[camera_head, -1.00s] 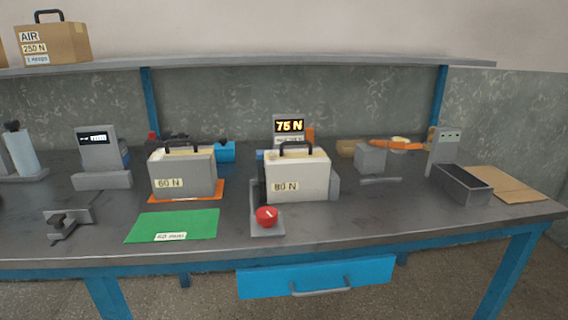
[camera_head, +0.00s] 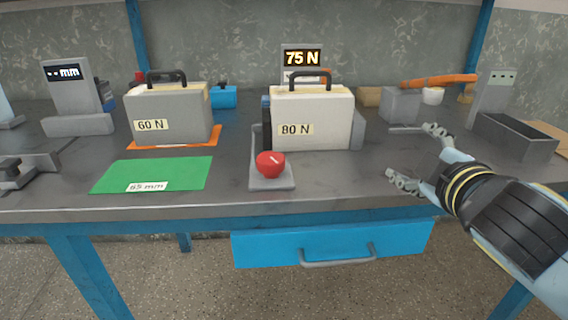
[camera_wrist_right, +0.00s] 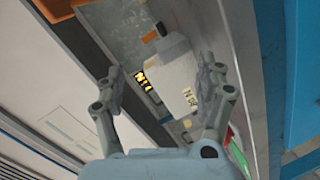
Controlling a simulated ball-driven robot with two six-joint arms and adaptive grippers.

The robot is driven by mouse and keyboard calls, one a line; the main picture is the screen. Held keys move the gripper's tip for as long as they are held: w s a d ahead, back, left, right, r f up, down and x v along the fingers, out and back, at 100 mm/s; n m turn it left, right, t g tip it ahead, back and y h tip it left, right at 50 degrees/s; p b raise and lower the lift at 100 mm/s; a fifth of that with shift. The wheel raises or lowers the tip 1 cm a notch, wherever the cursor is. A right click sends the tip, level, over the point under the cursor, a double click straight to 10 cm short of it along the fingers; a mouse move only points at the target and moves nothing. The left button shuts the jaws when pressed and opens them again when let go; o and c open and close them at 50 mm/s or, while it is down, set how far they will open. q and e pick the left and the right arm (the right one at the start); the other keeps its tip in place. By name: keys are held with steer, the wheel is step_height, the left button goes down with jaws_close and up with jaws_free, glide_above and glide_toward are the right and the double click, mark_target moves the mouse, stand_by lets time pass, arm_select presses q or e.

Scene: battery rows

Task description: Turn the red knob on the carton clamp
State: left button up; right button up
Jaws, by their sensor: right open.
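The red knob (camera_head: 270,164) sits on a small grey plate at the front of the carton clamp (camera_head: 272,183). A white carton (camera_head: 335,122) labelled 80 N, with a dark handle, stands in the clamp. Behind it a display (camera_head: 302,58) reads 75 N. My right gripper (camera_head: 412,155) is open and empty, right of the carton and apart from the knob. My left gripper is not in view.
A grey 60 N case (camera_head: 168,115) stands on an orange mat left of the clamp, behind a green mat (camera_head: 170,172). A grey open bin (camera_head: 515,135) lies at the right. Bench top between knob and right gripper is clear.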

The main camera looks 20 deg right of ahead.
steer(key=w+a+r+n+t+y, duration=0.3)
steer(key=a+r+n+y, duration=0.25)
steer(key=n, duration=0.45)
steer(key=w+a+r+n+t+y, duration=0.35)
steer(key=r+n+y, duration=0.25)
steer(key=n, duration=0.3)
steer(key=a+f+n+g+y, duration=0.45)
steer(key=a+n+g, duration=0.2)
steer(key=n, duration=0.55)
steer(key=n+g+h, duration=0.1)
steer(key=n+g, duration=0.4)
glide_toward(274, 158)
steer(key=shift+s+r, duration=0.1)
steer(key=shift+r, duration=0.1)
steer(key=shift+f, duration=0.25)
steer(key=shift+w+a+f, duration=0.15)
steer(key=shift+w+f, duration=0.05)
steer(key=shift+w, duration=0.05)
steer(key=b+x, duration=0.2)
steer(key=x, duration=0.8)
steer(key=shift+r, duration=0.15)
